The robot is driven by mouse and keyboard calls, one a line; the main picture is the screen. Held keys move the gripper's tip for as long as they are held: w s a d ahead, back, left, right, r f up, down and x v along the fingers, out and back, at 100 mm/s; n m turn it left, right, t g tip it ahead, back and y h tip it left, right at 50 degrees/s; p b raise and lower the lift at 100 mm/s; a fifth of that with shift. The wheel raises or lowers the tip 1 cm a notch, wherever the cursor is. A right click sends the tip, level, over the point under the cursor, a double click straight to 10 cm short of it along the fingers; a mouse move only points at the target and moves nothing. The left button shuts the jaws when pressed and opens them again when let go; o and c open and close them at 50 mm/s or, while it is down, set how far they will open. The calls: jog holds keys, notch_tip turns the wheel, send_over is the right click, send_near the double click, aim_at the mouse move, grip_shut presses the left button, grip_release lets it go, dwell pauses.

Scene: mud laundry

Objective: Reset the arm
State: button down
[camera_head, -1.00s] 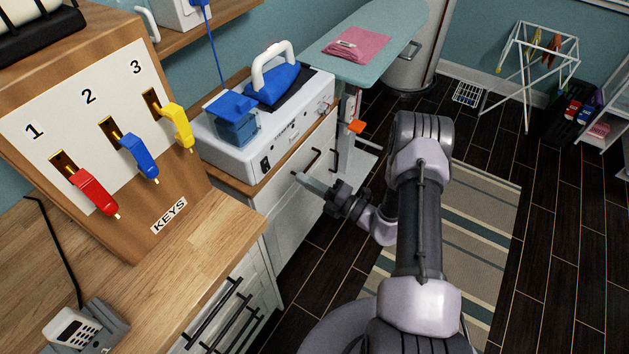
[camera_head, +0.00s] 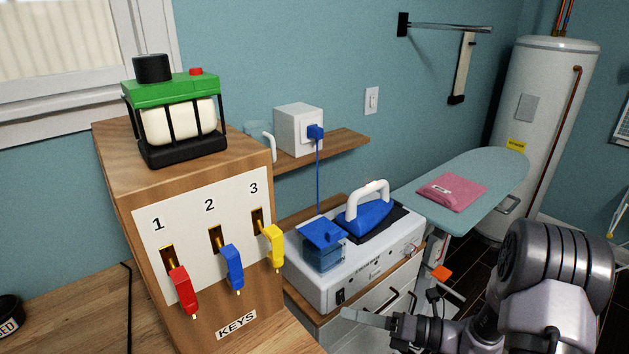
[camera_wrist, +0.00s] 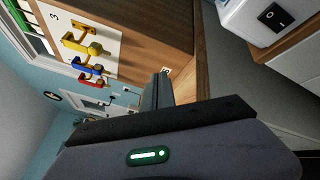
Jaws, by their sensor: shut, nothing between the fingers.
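My arm (camera_head: 555,265) reaches in from the lower right of the head view, bent and pointing left. My gripper (camera_head: 348,314) is shut and empty, held in front of the white steam-iron station (camera_head: 345,270) and right of the wooden key box. In the wrist view the shut fingers (camera_wrist: 160,90) show past the dark gripper body and point up the picture. I cannot tell the exact gap between the fingers and the counter.
The wooden key box (camera_head: 125,195) holds red (camera_head: 183,290), blue (camera_head: 233,268) and yellow (camera_head: 275,245) keys. A blue iron (camera_head: 365,222) rests on the station. An ironing board (camera_head: 500,170) with folded pink cloth (camera_head: 452,191) stands behind. A water heater (camera_head: 540,130) is at the back right.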

jog(key=s+a+r+n+g+h, duration=0.3)
jog(key=s+r+n+g, duration=0.15)
jog(key=s+n, duration=0.3)
jog(key=s+a+r+n+g+h, duration=0.3)
jog(key=s+a+r+n+h, duration=0.15)
jog(key=s+n, duration=0.35)
jog(key=s+d+r+n+t+h+b, duration=0.1)
jog(key=s+d+r+n+t+h, duration=0.4)
jog(key=n, duration=0.8)
jog(key=shift+s+d+n+t+h, duration=0.35)
jog(key=shift+d+t+h, duration=0.4)
jog(key=shift+d, duration=0.05)
